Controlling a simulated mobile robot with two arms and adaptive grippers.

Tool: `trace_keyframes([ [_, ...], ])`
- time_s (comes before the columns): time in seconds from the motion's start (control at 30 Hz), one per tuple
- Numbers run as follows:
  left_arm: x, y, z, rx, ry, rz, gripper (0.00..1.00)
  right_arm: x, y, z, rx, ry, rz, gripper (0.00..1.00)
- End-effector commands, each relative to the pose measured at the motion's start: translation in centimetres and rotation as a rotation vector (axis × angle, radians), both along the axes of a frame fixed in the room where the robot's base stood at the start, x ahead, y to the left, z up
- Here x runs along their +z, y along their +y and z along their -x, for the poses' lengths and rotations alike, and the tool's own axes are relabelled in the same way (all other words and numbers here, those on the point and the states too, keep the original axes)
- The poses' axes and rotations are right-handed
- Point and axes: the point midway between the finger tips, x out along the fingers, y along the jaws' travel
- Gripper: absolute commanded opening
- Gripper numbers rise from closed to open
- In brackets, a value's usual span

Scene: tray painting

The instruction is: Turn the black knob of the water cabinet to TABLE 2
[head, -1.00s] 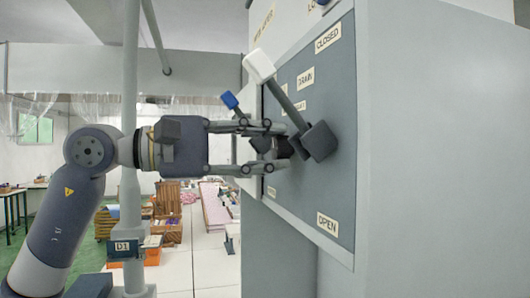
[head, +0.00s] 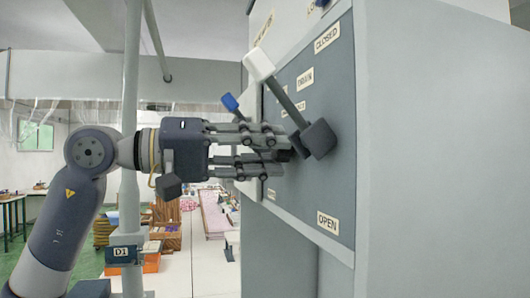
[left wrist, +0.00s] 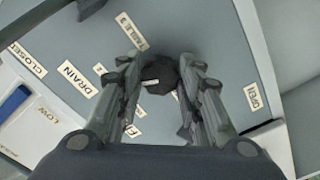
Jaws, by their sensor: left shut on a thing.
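The black knob (left wrist: 160,72) sits on the dark grey panel (left wrist: 215,45) of the water cabinet. A small pale mark shows on its lower left side in the left wrist view. My left gripper (left wrist: 163,68) is shut on the knob, one finger on each side; it also shows in the head view (head: 280,144), where its fingers largely hide the knob. A TABLE label (left wrist: 130,27) stands above and left of the knob; its number is hard to read. Other labels near the knob are partly hidden by the fingers. My right gripper is not in view.
A lever with a white handle (head: 259,65) and a dark square hub (head: 319,139) is close beside my fingers. A blue-tipped lever (head: 229,101) is behind them. DRAIN (head: 305,79), CLOSED (head: 327,37) and OPEN (head: 327,222) labels mark the panel. A pale post (head: 131,130) stands by my arm.

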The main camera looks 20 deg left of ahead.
Motion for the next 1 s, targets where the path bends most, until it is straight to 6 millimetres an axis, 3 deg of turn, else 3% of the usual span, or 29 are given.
trace_keyframes([
  [0.8,-0.21,-0.04,-0.07,-0.001,-0.098,-0.072,0.1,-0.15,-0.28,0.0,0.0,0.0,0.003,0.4],
  [0.83,-0.21,-0.04,-0.07,-0.001,-0.098,-0.072,0.38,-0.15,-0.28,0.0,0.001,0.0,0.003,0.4],
  [0.9,-0.19,-0.03,-0.06,0.0,-0.098,-0.071,0.54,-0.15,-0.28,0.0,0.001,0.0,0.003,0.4],
  [1.0,-0.15,-0.02,-0.05,-0.001,-0.098,-0.071,0.54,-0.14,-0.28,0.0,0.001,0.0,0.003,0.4],
])
